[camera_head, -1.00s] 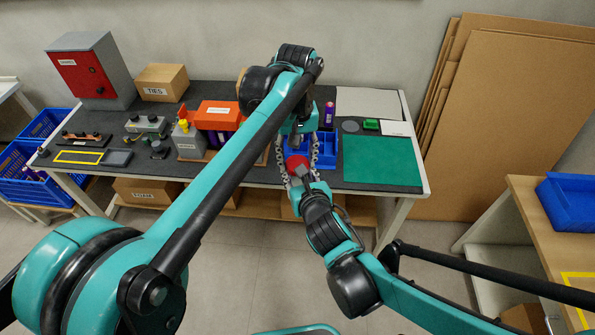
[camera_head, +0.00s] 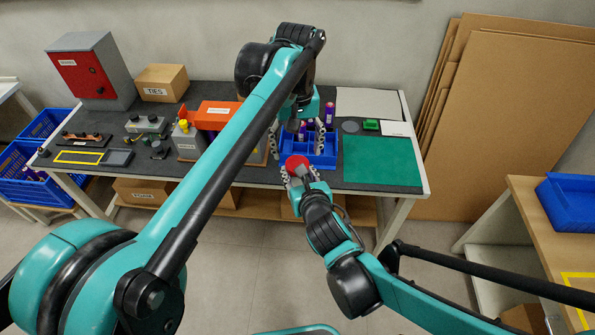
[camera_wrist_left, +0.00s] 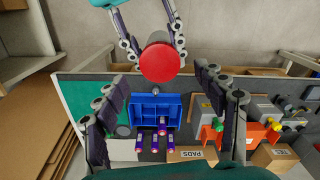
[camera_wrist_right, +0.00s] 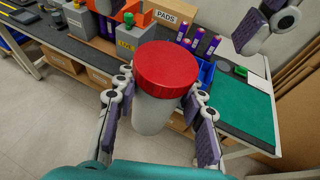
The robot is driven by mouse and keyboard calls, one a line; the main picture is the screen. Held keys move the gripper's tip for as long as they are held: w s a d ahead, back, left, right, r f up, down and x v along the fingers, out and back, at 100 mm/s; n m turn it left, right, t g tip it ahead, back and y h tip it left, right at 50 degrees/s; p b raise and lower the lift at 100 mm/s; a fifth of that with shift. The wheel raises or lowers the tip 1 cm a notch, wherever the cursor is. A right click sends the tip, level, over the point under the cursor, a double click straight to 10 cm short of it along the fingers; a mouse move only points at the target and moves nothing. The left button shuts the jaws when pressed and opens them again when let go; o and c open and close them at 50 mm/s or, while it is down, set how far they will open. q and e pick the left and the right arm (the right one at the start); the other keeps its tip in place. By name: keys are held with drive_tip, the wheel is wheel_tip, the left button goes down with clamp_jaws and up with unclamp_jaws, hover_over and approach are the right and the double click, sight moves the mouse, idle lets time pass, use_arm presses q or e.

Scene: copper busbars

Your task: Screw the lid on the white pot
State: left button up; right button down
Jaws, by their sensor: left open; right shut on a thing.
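The white pot (camera_wrist_right: 153,115) is upright between the fingers of my right gripper (camera_wrist_right: 158,112), which is shut on its sides. The red lid (camera_wrist_right: 167,66) sits on the pot's top; I cannot tell how tightly. In the head view the lid (camera_head: 297,163) shows above my right gripper (camera_head: 299,184), in front of the table edge. My left gripper (camera_head: 297,142) is open and empty, apart from the lid, with its fingers spread wide. In the left wrist view the lid (camera_wrist_left: 160,62) faces the camera, beyond the open fingers, and hides most of the pot.
A blue divided bin (camera_wrist_left: 146,103) with several purple cylinders stands on the table behind the pot. A green mat (camera_head: 383,161) lies clear to its right. An orange bin (camera_head: 217,114) and a grey box (camera_head: 187,143) stand to the left.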

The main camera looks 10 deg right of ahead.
sight(297, 163)
use_arm(q)
drive_tip(key=shift+r, duration=0.3)
drive_tip(key=shift+c, duration=0.2)
drive_tip(key=shift+r+n, duration=0.9)
drive_tip(key=shift+r, duration=0.8)
drive_tip(key=shift+f, duration=4.05)
